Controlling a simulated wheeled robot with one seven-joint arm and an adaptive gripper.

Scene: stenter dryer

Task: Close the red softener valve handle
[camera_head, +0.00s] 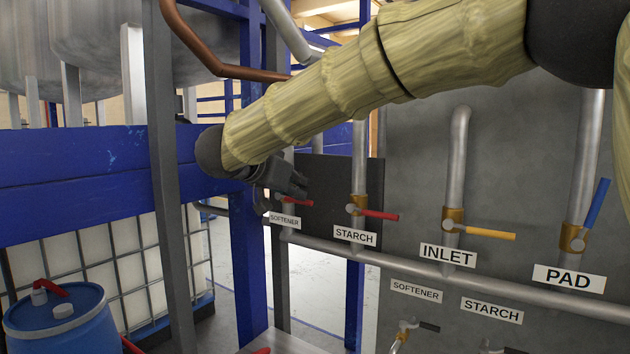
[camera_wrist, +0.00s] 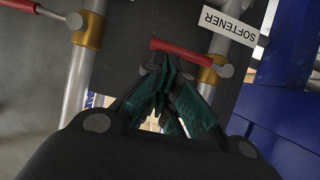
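The red softener valve handle (camera_head: 298,203) shows in the head view below my gripper, pointing right, crosswise to its vertical pipe. In the wrist view the handle (camera_wrist: 180,50) lies across the picture just beyond the fingertips, uncovered along its length. Its brass valve body (camera_wrist: 209,72) is at its right end. The SOFTENER label (camera_wrist: 230,25) is close by, and it also shows in the head view (camera_head: 285,220). My gripper (camera_wrist: 160,68) has its teal-padded fingers converging at the tips, apparently shut and empty. In the head view my gripper (camera_head: 290,188) partly hides the valve; contact is unclear.
The STARCH valve's red handle (camera_head: 378,214), the INLET valve's yellow handle (camera_head: 490,234) and the PAD valve's blue handle (camera_head: 598,203) stand to the right. A blue frame post (camera_head: 246,265) and a grey post (camera_head: 172,200) stand left. A blue drum (camera_head: 60,322) is at lower left.

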